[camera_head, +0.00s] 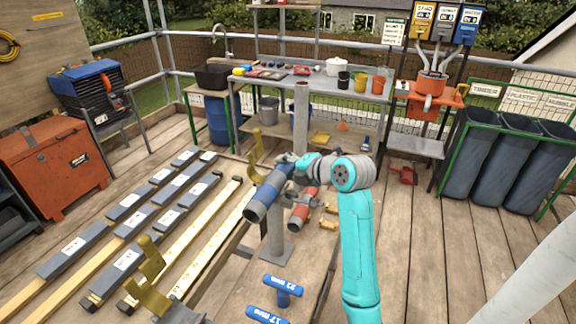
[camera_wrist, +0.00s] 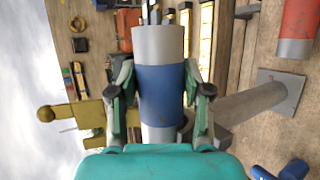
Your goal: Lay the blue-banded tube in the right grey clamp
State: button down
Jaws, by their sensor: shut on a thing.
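The blue-banded tube (camera_head: 266,193) is grey with a wide dark blue band and is held in the air, tilted, in front of a grey post. In the wrist view the tube (camera_wrist: 159,92) runs lengthwise between the fingers. My gripper (camera_head: 287,165) is shut on it; in the wrist view my gripper (camera_wrist: 160,85) has one finger on either side of the band. I cannot clearly make out the right grey clamp. Brass-coloured open clamps stand behind the tube (camera_head: 256,153) and at the lower left (camera_head: 150,264).
A red tube (camera_head: 303,212) lies close to the right of the held tube. The grey post (camera_head: 301,125) rises nearby. Blue T-shaped pieces (camera_head: 283,286) stand at the front. Battens and labelled grey strips (camera_head: 118,263) cover the left floor. The right floor is largely clear.

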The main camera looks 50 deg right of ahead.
dwell(0.3)
jog(key=shift+c, duration=2.1)
grip_release()
jog(key=v, duration=1.2)
jog(key=shift+s, duration=0.1)
